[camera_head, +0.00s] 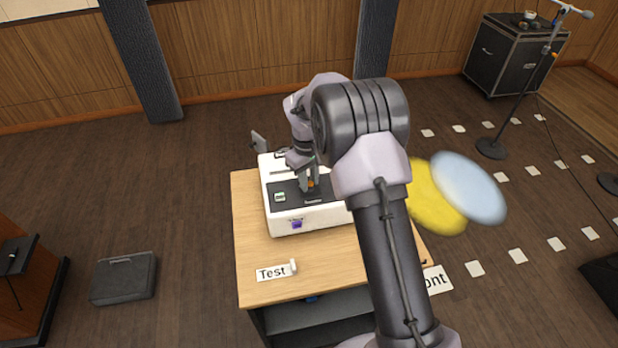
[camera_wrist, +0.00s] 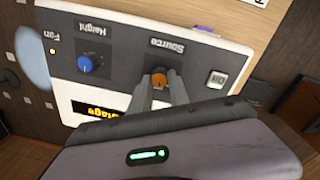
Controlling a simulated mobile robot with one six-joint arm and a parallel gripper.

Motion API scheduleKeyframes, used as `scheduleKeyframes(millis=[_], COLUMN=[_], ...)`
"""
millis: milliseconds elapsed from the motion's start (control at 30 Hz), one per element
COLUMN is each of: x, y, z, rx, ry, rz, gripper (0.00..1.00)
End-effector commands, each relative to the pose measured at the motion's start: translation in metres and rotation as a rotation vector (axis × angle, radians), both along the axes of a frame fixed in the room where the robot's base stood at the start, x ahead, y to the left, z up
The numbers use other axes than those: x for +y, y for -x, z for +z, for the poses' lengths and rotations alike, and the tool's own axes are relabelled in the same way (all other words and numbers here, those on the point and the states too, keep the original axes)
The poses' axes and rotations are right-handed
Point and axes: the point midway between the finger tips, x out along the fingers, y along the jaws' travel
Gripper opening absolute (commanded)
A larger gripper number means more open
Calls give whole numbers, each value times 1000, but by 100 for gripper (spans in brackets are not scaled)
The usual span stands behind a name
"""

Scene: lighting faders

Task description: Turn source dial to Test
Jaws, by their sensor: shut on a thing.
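The source dial is an orange knob (camera_wrist: 160,77) under the upside-down word "Source" on the dark panel of a white console (camera_head: 292,223). My gripper (camera_wrist: 160,86) is shut on this knob, with one finger on each side. In the head view my gripper (camera_head: 308,184) reaches down onto the panel, with a bit of the orange knob showing beside it. A small display (camera_wrist: 92,109) shows orange letters that seem to read "Stage".
A purple part (camera_head: 296,224) is on the console's front. My arm covers the table's right side. A black case (camera_head: 124,278) stands on the floor at left.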

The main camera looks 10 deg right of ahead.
Motion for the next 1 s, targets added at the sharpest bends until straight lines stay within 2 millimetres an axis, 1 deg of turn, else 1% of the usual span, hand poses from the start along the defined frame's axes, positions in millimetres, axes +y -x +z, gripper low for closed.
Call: scheduleKeyframes(millis=[600,800,1000], x=[0,-1,-1], y=[-2,-2,-2], z=[0,0,1], rx=[-2,-2,-2], ry=[-1,-1,0], rz=[-578,-741,-865], gripper=[0,0,0])
